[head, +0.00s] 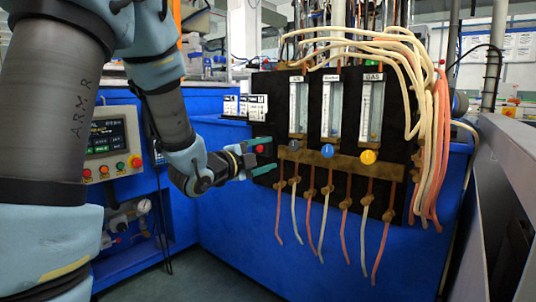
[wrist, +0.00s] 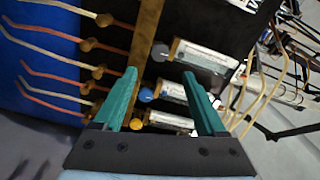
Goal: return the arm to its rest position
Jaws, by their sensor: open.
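My gripper (head: 261,156) is open at the left edge of the black flow-meter panel (head: 312,99) in the head view. Its two green fingers (wrist: 162,92) stand apart with nothing held between them in the wrist view. Past the fingers, the panel shows a brass bar, clear flow tubes, and grey, blue and yellow knobs. The arm reaches in from the left of the head view. I cannot tell whether the fingertips touch the panel.
Several hoses hang below the panel's brass bar (head: 345,163). Pale and orange hoses (head: 428,120) loop down its right side. A control box (head: 110,143) with a screen and buttons stands left, behind my arm. The blue cabinet (head: 300,262) fills the space below.

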